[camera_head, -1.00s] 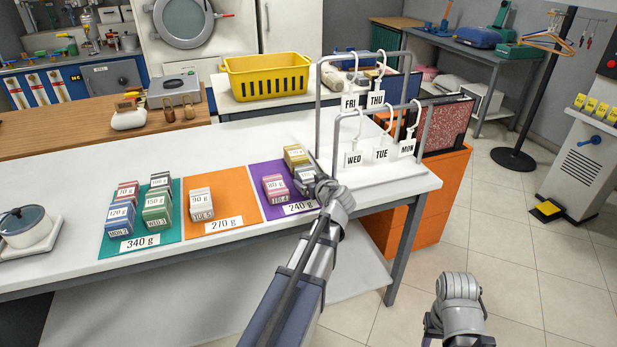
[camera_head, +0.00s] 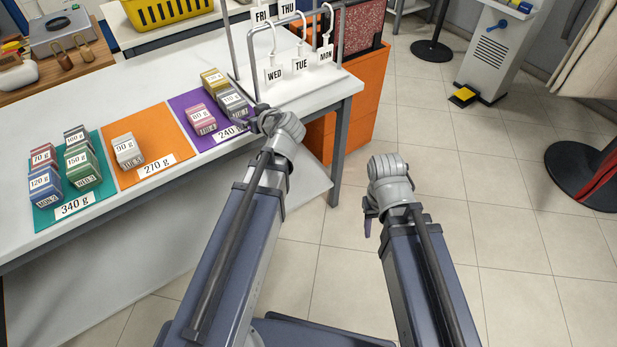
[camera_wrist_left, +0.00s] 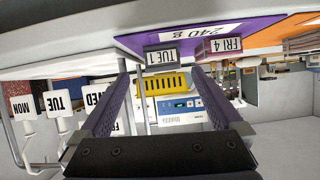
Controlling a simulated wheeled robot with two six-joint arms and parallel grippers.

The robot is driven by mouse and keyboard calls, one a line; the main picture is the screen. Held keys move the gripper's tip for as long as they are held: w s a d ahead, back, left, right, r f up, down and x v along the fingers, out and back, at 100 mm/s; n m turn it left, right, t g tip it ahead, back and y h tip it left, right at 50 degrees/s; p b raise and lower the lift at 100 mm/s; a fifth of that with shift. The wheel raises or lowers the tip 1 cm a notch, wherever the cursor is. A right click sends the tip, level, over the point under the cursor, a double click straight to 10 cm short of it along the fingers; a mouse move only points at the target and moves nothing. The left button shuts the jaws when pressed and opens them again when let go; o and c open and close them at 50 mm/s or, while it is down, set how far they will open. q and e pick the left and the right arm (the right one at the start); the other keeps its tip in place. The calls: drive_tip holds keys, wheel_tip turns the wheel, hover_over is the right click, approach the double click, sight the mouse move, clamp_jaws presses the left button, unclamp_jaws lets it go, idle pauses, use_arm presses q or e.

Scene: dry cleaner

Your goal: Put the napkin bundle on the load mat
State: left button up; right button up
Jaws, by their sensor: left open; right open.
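Small labelled bundles stand on three mats on the white table. The purple mat (camera_head: 190,99), marked 240, holds a pink bundle (camera_head: 200,118), a yellow one (camera_head: 213,80) and a grey one (camera_head: 233,102). The orange mat (camera_head: 152,128), marked 270 g, holds one grey 90 g bundle (camera_head: 127,150). The teal mat (camera_head: 105,187), marked 340 g, holds several bundles, including a green 150 g one (camera_head: 82,165). I cannot tell which is napkins. My left gripper (camera_head: 262,122) is empty, beside the purple mat's right front corner; its open fingers show in the wrist view (camera_wrist_left: 160,85). My right gripper (camera_head: 370,212) is open over the floor.
A metal rack (camera_head: 255,65) with WED, TUE and MON tags (camera_head: 300,64) stands just behind my left gripper. An orange cabinet (camera_head: 355,118) is at the table's right end. A yellow basket (camera_head: 165,8) is at the back. Floor at right is clear near my right arm.

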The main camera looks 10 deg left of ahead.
use_arm(q)
drive_tip(key=s+d+f+m+g+h, duration=0.2)
drive_tip(key=s+d, duration=0.4)
drive_tip(key=d, duration=0.3)
drive_tip(key=s+d+f+m+g+h, duration=0.3)
drive_tip(key=s+d+f+m, duration=0.3)
drive_tip(key=d, duration=0.3)
drive_tip(key=s+d+f+m+g+h, duration=0.3)
drive_tip(key=s+d+f+m, duration=0.1)
drive_tip(key=s+d, duration=0.3)
drive_tip(key=shift+s+d+m+h, duration=0.3)
drive_tip(key=shift+d+m, duration=0.3)
drive_tip(key=shift+d, duration=0.55)
